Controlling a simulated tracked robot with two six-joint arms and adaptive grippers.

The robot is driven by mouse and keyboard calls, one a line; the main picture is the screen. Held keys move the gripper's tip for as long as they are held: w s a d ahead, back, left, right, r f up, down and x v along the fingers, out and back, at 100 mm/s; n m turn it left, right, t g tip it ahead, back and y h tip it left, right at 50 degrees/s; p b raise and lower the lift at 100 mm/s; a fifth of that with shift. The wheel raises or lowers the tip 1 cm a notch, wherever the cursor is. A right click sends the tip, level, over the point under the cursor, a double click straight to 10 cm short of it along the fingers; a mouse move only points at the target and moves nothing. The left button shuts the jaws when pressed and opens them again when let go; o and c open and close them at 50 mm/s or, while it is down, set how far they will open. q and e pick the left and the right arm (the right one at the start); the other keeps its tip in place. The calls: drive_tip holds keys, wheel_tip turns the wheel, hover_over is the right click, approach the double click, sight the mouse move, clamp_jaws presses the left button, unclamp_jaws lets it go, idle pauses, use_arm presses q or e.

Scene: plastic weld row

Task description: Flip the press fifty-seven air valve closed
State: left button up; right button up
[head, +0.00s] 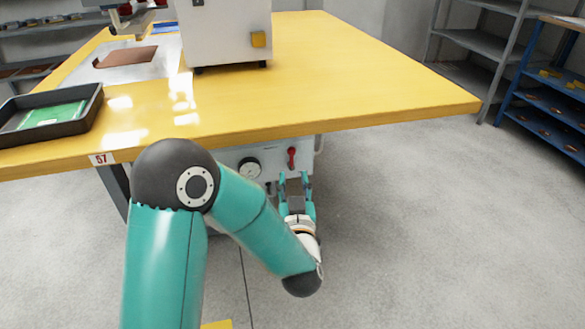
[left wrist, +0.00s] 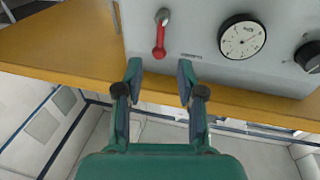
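The air valve's red lever (head: 292,155) is on the grey panel (head: 228,157) under the table edge marked 57 (head: 102,159). In the left wrist view the red lever (left wrist: 159,40) hangs from a grey pivot, in line with the picture's vertical. My left gripper (head: 295,178) is in front of the panel, just below the lever in the head view. In the left wrist view its two fingers (left wrist: 160,78) are apart and empty, and the lever's end shows between and beyond the tips. I cannot tell whether they touch it. My right gripper is not in view.
A round pressure gauge (head: 249,168) sits beside the lever, and a black knob (left wrist: 309,56) beyond it. The yellow tabletop (head: 350,90) overhangs the panel. On it stand a white machine (head: 225,30) and a black tray (head: 88,100). The floor at right is clear.

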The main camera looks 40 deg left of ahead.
use_arm(q)
drive_tip(key=v, duration=0.5)
drive_tip(key=shift+d, duration=0.1)
idle(0.3)
wheel_tip(320, 180, down, 23)
drive_tip(key=s+d+m+g+h, duration=0.1)
drive_tip(key=d+m+g+h, duration=0.15)
drive_tip(key=g+h, duration=0.35)
drive_tip(key=s+d+f+m+g+h, duration=0.3)
drive_tip(key=s+d+f+g+h, duration=0.2)
drive_tip(key=s+d+f+h, duration=0.5)
drive_tip(key=s+d+f+g+p, duration=0.2)
drive_tip(key=s+d+g, duration=0.2)
drive_tip(key=s, duration=0.3)
wheel_tip(320, 180, up, 38)
drive_tip(key=p, duration=3.7)
drive_tip(key=shift+d+f+t, duration=0.2)
drive_tip(key=shift+f+t, duration=0.05)
drive_tip(key=shift+t, duration=0.05)
